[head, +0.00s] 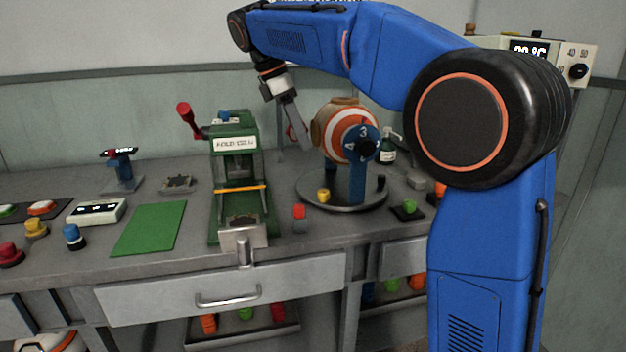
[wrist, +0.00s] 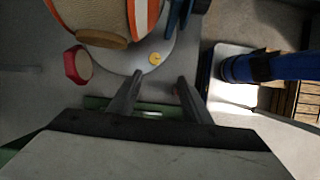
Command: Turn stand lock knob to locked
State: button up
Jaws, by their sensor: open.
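The stand has a numbered blue disc with a black centre knob (head: 367,150). A small yellow knob (head: 323,195) and a small black knob (head: 381,181) are on the base. I cannot tell which knob is the lock. In the wrist view, the yellow knob (wrist: 154,58) shows beyond my fingertips and a red-rimmed part (wrist: 77,65) lies left of them. My gripper (head: 304,146) is open and empty, left of the ball, apart from the knobs.
A green press (head: 237,145) with a red-tipped lever (head: 184,108) stands left of the stand. A red-and-grey piece (head: 299,218) and a green knob (head: 409,206) are near the base. A green mat (head: 149,229) lies left. A bottle (head: 388,148) stands behind.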

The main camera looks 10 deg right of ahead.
aim_at(323, 191)
jog(key=x, duration=0.5)
jog(key=w+x, duration=0.1)
jog(key=x, duration=1)
jog(key=shift+w+a+f, duration=0.1)
jog(key=shift+w+f, duration=0.15)
jog(key=shift+f, duration=0.25)
